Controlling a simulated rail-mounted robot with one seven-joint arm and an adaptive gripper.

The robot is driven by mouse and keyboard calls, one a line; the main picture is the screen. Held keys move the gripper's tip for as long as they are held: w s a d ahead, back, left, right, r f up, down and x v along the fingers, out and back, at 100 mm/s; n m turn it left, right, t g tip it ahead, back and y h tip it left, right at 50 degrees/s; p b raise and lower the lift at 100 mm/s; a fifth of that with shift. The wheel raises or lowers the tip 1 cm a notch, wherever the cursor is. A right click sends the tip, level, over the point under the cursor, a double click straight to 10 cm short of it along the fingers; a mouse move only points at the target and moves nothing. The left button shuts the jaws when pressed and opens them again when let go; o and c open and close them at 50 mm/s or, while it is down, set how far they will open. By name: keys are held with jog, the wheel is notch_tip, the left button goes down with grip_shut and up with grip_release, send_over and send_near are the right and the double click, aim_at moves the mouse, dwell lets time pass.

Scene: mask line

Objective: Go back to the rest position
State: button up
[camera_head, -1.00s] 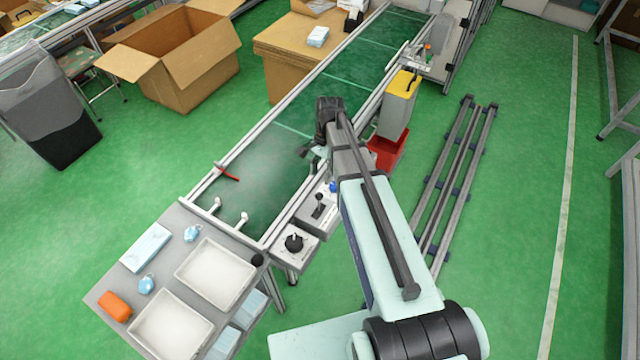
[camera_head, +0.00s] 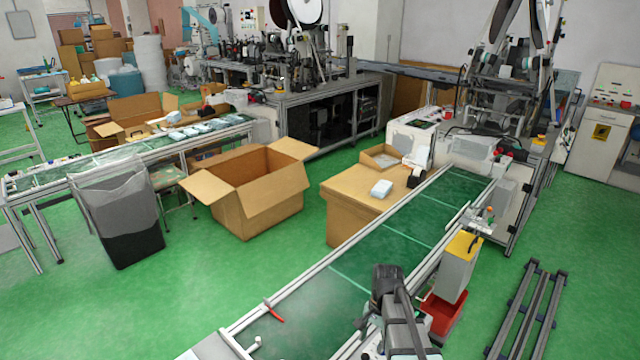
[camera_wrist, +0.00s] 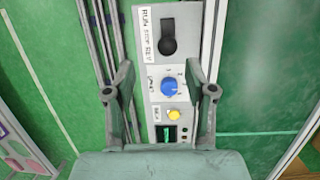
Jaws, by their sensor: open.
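My gripper (camera_wrist: 163,98) is open and empty in the wrist view, its two dark fingers spread apart. Behind and between the fingers is a grey control panel (camera_wrist: 150,62) with a black switch (camera_wrist: 168,38), a blue knob (camera_wrist: 170,86), a yellow button (camera_wrist: 174,114) and a small green-lit display. In the head view my arm (camera_head: 402,325) reaches up from the bottom edge beside the conveyor. The fingertips cannot be made out clearly there.
A green conveyor belt (camera_head: 408,240) runs from bottom left to upper right. A grey bin with a yellow top (camera_head: 458,265) and a red bin (camera_head: 441,312) stand beside my arm. An open cardboard box (camera_head: 250,205) stands on the floor. A dark rail frame (camera_head: 530,310) lies at right.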

jog(key=s+f+n+g, duration=0.1)
jog(key=s+f+n, duration=0.2)
jog(key=s+f, duration=0.5)
jog(key=s+f+n+g+h+b, duration=0.1)
jog(key=s+f+n+g, duration=0.1)
jog(key=s+f, duration=0.7)
jog(key=s+f+n+g, duration=0.1)
jog(key=s+f+n, duration=0.3)
jog(key=s, duration=1.7)
notch_tip(320, 180, down, 5)
jog(key=shift+a+r+g, duration=0.1)
jog(key=shift+a+g, duration=0.2)
jog(key=shift+a, duration=0.1)
jog(key=shift+c, duration=1.3)
jog(key=shift+w, duration=0.15)
